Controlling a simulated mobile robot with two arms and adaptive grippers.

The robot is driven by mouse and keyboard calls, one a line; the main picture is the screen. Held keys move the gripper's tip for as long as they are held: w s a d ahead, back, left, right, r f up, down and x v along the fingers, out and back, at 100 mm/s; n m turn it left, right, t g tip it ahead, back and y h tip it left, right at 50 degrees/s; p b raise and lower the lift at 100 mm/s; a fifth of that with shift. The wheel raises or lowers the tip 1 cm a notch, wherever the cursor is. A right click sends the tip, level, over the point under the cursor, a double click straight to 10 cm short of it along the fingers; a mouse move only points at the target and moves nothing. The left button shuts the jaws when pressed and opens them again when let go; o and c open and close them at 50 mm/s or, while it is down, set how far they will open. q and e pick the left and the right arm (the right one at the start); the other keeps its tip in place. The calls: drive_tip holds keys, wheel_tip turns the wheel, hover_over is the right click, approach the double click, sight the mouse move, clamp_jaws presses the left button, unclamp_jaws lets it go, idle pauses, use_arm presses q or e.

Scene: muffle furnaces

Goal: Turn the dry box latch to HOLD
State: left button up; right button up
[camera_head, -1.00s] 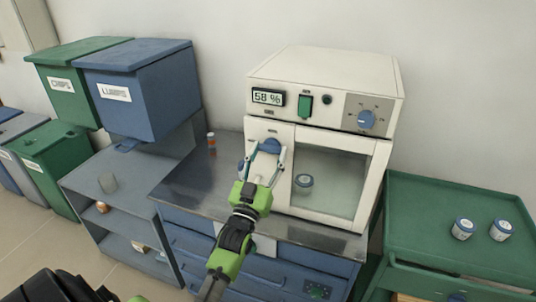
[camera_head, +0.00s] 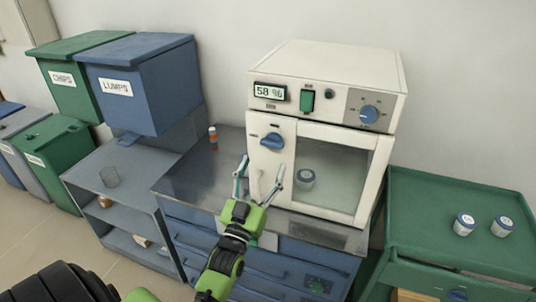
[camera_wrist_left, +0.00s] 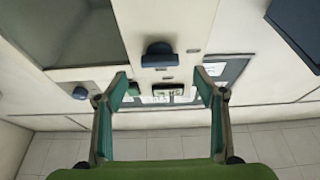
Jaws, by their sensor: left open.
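The white dry box (camera_head: 325,85) stands on the metal bench top. Its blue latch (camera_head: 271,141) is on the door frame, left of the glass, with its handle lying about level. The marks around it are too small to read. My left gripper (camera_head: 261,166) is open and empty, just below and in front of the latch, apart from it. In the left wrist view the latch (camera_wrist_left: 158,55) shows above and between the open fingers (camera_wrist_left: 161,80), not touched. My right gripper is not in view.
The box's panel has a display (camera_head: 270,92) reading 58 %, a green switch (camera_head: 307,101) and a blue dial (camera_head: 369,114). A jar (camera_head: 305,179) is behind the glass. A small orange bottle (camera_head: 213,138) stands left; a green cart (camera_head: 425,210) with two jars stands right.

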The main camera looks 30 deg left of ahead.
use_arm(q)
drive_tip(key=v, duration=0.5)
drive_tip(key=shift+s, duration=0.2)
drive_tip(key=shift+f, duration=0.15)
idle(0.3)
